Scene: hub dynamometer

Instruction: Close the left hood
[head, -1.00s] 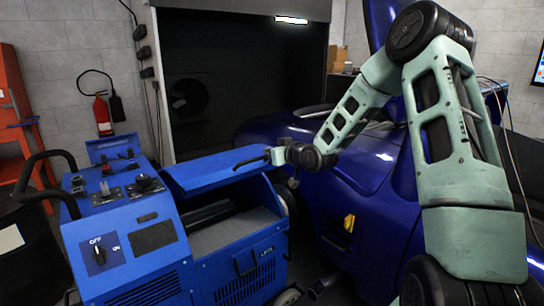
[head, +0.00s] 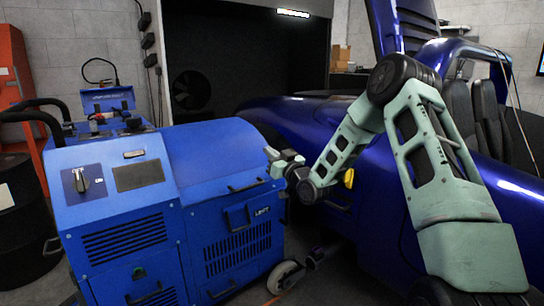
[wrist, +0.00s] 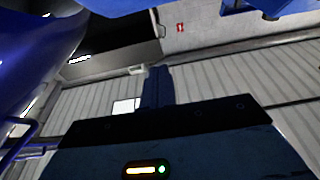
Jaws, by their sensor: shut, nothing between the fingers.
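The left hood (head: 212,150) is the smooth blue curved cover on the blue dynamometer unit in the head view. It is down over the opening, and the inside is hidden. Its dark handle (head: 248,186) is low on its front edge. A "LEFT" label (head: 262,212) is on the panel below. My gripper (head: 271,155) is shut and empty at the right end of the hood. I cannot tell whether it touches the hood. In the wrist view my shut fingers (wrist: 157,85) point up, with a strip of blue surface (wrist: 240,6) at the top.
A blue car (head: 330,120) stands close behind and right of my gripper, with a yellow part (head: 348,178) on its side. The control cabinet (head: 110,200) with its knob is left of the hood. A caster (head: 286,276) is at the unit's lower right.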

